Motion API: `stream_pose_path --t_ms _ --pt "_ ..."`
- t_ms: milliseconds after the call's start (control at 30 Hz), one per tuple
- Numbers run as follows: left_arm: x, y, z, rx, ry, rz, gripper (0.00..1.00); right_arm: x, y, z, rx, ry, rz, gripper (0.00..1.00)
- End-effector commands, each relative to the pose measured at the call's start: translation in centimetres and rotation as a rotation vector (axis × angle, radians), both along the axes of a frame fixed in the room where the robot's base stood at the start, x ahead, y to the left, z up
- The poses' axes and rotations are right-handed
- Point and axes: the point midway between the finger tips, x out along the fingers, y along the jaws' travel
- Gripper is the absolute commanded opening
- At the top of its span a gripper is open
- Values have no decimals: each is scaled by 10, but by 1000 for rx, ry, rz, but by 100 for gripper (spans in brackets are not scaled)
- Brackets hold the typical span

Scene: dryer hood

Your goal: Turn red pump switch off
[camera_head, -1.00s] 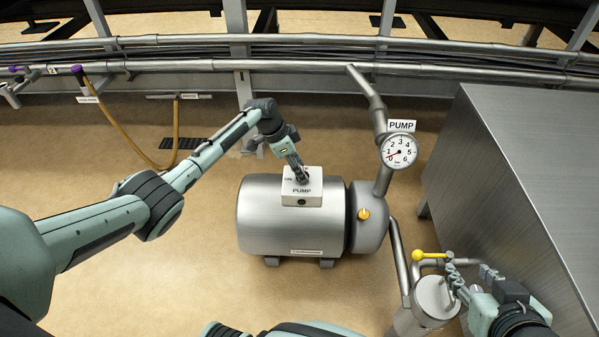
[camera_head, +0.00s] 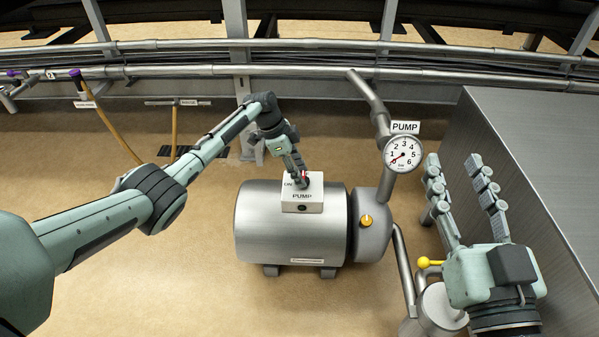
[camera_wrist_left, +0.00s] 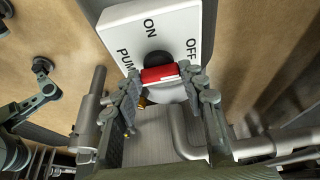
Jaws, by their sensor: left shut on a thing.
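The red pump switch (camera_wrist_left: 160,74) sits on a black round base on the white PUMP box (camera_wrist_left: 185,22), marked ON and OFF. My left gripper (camera_wrist_left: 159,76) is shut on the red switch, with one finger on each end. In the head view the left gripper (camera_head: 301,181) comes down onto the top of the white box (camera_head: 302,205), and only a little red shows between its fingers. Which mark the switch points to I cannot tell. My right gripper (camera_head: 454,166) is open and empty, fingers upward, right of the pressure gauge (camera_head: 402,155).
The steel pump tank (camera_head: 265,230) carries the box and has an orange knob (camera_head: 366,220). A yellow-ended handle (camera_head: 424,262) and steel canister (camera_head: 440,308) are beside my right arm. A large metal cabinet (camera_head: 530,150) stands at the right. Pipes run behind.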

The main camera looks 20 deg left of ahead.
Motion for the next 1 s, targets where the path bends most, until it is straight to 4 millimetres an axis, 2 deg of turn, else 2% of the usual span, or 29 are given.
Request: stream_pose_path --t_ms 200,233,400,767,867,1000 --pt "-1 1 -1 3 1 -2 12 0 0 0 0 0 0 40" --pt "-1 1 -1 3 1 -2 42 0 0 0 0 0 0 40" --pt "0 0 -1 2 1 -1 62 0 0 0 0 0 0 40" --pt "0 2 5 0 -2 1 62 0 -1 -1 -2 3 -2 40" --pt "-1 7 17 0 -3 0 62 0 -1 -1 -2 3 -2 40" --pt "-4 18 43 1 -4 1 62 0 0 -1 -2 3 -1 40"
